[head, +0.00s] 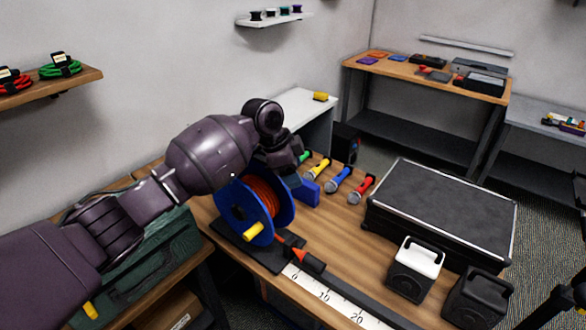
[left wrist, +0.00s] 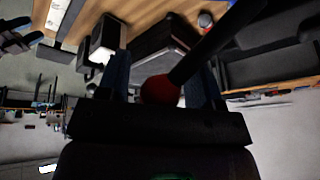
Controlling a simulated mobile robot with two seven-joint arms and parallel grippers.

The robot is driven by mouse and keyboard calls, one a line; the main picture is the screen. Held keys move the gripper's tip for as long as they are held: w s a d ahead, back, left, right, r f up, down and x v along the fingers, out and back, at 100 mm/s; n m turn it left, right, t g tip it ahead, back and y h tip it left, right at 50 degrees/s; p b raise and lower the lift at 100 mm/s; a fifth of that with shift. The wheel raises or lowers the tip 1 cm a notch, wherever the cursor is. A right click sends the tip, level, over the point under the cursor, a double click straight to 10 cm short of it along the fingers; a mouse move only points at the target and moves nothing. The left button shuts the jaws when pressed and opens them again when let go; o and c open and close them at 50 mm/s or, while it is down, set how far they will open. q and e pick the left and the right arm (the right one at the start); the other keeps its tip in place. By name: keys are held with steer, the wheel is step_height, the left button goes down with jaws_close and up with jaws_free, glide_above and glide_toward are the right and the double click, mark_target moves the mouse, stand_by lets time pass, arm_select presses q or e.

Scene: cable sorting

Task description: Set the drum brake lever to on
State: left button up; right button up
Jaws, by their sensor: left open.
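The cable drum (head: 285,205) has blue flanges, orange cable (head: 264,194) and a yellow handle (head: 254,232). It stands on a black base on the wooden bench. My left gripper (head: 300,186) is at the drum's far right side, with its blue fingers pointing down. In the left wrist view the brake lever is a black rod (left wrist: 215,45) ending in a red knob (left wrist: 160,90). The knob lies between the open fingers; I cannot tell whether they touch it. The lever is hidden in the head view behind my arm and the drum.
Blue (head: 338,180) and red (head: 362,189) microphones lie right of the gripper, with more behind it. A black case (head: 440,205) and speaker boxes (head: 414,268) stand further right. A ruler strip (head: 330,298) runs along the bench front. Bare wood lies between drum and case.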

arm_select(q)
jaws_close()
stand_by(0.4)
steer(key=r+g+h, duration=0.1)
steer(key=w+a+r+h, duration=0.1)
steer(key=h, duration=0.1)
steer(key=shift+r+n+g, duration=0.15)
steer(key=shift+n+g, duration=0.15)
steer(key=shift+g, duration=0.1)
steer(key=shift+w+a+r+n+g+h, duration=0.2)
steer(key=shift+a+r+g+h, duration=0.25)
steer(key=shift+h, duration=0.25)
steer(key=shift+w+a+r+n+g+h, duration=0.1)
steer(key=shift+w+a+r+g+h, duration=0.1)
steer(key=shift+a+r+g+h, duration=0.35)
steer(key=shift+d+f+h, duration=0.15)
steer(key=shift+d+h, duration=0.05)
steer(key=shift+h, duration=0.05)
